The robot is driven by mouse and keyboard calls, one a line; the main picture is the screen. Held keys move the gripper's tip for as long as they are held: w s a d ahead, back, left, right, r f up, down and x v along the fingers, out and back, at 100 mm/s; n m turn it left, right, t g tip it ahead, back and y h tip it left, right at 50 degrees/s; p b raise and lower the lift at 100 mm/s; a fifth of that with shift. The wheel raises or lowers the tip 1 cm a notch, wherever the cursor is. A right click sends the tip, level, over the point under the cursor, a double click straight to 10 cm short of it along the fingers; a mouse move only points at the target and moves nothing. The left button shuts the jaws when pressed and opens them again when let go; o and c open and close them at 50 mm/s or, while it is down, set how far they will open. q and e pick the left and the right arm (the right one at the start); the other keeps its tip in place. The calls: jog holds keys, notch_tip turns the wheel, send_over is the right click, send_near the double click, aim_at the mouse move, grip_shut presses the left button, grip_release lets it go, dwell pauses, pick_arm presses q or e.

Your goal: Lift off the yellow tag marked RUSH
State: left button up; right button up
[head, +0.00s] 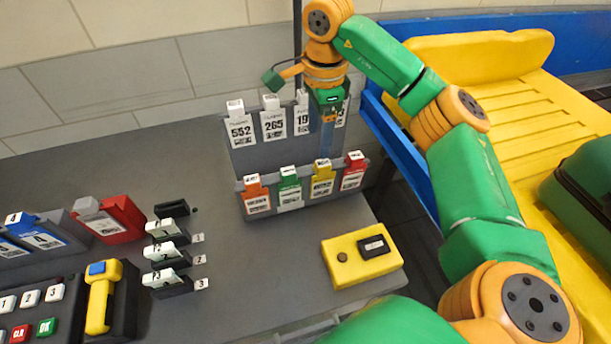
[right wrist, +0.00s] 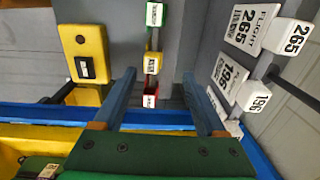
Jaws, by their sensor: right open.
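The yellow tag (head: 322,180) hangs in the lower row of the tag rack, between a green tag (head: 290,188) and a red tag (head: 353,172). Its print is too small to read. In the right wrist view the yellow tag (right wrist: 152,62) shows its white-labelled top between the fingers, apart from both. My right gripper (head: 325,152) points down in front of the upper row, above the yellow tag; in its wrist view the gripper (right wrist: 159,76) is open and empty. My left gripper is not in view.
White flight tags, including 552 (head: 240,127) and 265 (head: 273,120), hang in the upper row close to my right gripper. An orange tag (head: 257,196) hangs at the lower left. A yellow box (head: 362,268) sits at the front right.

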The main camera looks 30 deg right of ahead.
aim_at(323, 162)
jog(key=shift+f+b, duration=0.3)
jog(key=shift+f, duration=0.4)
jog(key=shift+s, duration=0.35)
jog(key=shift+s+f, duration=0.25)
jog(key=f, duration=0.2)
jog(key=f+p, duration=0.1)
jog(key=f, duration=0.1)
jog(key=d+f+p, duration=0.1)
jog(key=f, duration=0.1)
jog(key=shift+w, duration=0.15)
jog(key=shift+a, duration=0.15)
jog(key=shift+c, duration=0.6)
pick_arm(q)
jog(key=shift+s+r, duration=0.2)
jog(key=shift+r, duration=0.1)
pick_arm(e)
grip_shut()
